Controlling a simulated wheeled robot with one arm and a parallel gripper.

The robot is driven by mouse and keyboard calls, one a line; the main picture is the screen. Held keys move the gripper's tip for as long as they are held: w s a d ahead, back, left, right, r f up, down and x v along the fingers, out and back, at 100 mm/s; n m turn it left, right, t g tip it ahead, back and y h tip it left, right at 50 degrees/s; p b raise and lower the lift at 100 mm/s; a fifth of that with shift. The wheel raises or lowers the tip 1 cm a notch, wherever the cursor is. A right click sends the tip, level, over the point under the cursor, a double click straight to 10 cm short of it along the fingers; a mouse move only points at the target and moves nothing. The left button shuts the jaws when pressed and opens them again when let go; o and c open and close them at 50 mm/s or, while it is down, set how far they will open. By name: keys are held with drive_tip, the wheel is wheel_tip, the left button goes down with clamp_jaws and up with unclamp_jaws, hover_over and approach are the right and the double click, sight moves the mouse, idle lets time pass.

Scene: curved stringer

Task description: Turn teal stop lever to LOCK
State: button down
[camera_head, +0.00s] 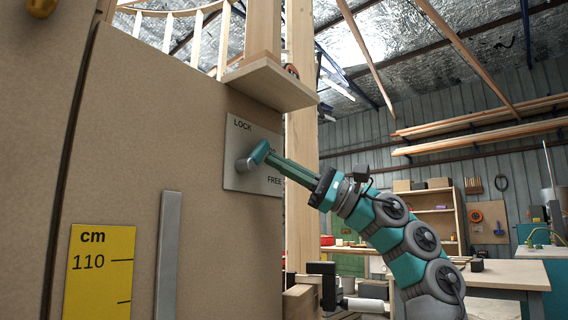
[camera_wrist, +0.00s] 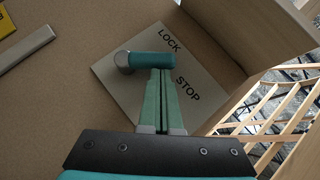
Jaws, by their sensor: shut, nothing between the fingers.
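The teal stop lever (camera_head: 259,152) sits on a grey metal plate (camera_head: 237,182) on the tan panel, turning on a grey hub. It points up and right, between the LOCK label and the middle label, which is partly hidden in the head view; FREE is below. In the wrist view the lever (camera_wrist: 152,59) points right, between the words LOCK and STOP on the plate (camera_wrist: 112,85). My gripper (camera_head: 271,160) is shut and empty. Its fingertips (camera_wrist: 160,74) are right at the lever's side, below it in the wrist view; I cannot tell whether they touch.
A wooden ledge (camera_head: 268,84) juts out above the plate. A yellow cm scale (camera_head: 100,272) and a grey metal strip (camera_head: 168,255) are on the panel at lower left. A wooden post (camera_head: 302,135) stands right behind the plate. A workbench (camera_head: 505,275) is at the right.

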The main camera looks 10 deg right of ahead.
sight(266, 138)
drive_tip(key=shift+r, duration=0.25)
drive_tip(key=shift+s+a+r+p, duration=0.2)
drive_tip(key=shift+a+r+p, duration=0.05)
drive_tip(key=shift+r+p, duration=0.3)
drive_tip(key=shift+s+a+r+p, duration=0.25)
drive_tip(key=shift+r+p, duration=0.15)
drive_tip(key=shift+p, duration=0.15)
drive_tip(key=shift+s+a+r+p, duration=0.2)
drive_tip(key=shift+r+p, duration=0.3)
drive_tip(key=shift+p, duration=0.05)
drive_tip(key=shift+r, duration=0.1)
